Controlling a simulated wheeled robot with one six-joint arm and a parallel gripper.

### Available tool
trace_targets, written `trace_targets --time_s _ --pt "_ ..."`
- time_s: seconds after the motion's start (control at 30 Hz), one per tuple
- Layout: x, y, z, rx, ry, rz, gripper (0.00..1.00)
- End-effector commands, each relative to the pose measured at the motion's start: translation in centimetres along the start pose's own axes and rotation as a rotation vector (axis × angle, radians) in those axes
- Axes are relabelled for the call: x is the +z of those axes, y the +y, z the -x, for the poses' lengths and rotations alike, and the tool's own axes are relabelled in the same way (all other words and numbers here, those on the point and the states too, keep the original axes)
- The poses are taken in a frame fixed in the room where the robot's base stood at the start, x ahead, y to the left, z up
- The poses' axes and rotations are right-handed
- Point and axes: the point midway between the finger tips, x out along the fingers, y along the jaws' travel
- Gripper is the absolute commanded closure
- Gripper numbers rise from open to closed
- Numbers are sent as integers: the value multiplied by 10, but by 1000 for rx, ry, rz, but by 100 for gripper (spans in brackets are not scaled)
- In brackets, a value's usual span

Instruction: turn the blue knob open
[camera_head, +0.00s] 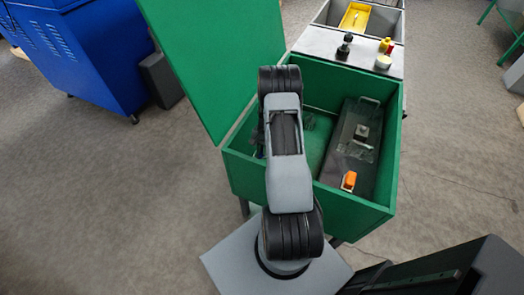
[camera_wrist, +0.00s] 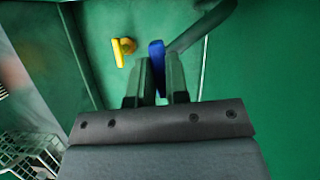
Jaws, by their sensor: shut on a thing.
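The blue knob (camera_wrist: 157,50) shows in the wrist view as a narrow upright blue piece near the top middle. My gripper (camera_wrist: 158,72) is shut on the blue knob, with one dark finger on each side of it. The fingers cover the knob's lower part. In the head view my arm hides the knob and the gripper, inside the green box (camera_head: 352,198) with its lid raised.
A yellow handle (camera_wrist: 122,50) is left of the blue knob. A dark bar (camera_wrist: 202,25) runs up to the right close to my fingers. In the box lie a dark panel (camera_head: 338,175) and an orange piece (camera_head: 349,180). A wire rack (camera_wrist: 25,150) is at lower left.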

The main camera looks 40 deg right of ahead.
Motion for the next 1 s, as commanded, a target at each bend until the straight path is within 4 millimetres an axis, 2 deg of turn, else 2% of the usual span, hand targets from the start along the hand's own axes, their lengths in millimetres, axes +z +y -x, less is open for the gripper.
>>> trace_targets --time_s 1.0 --pt "1 -2 -1 364 0 874 100"
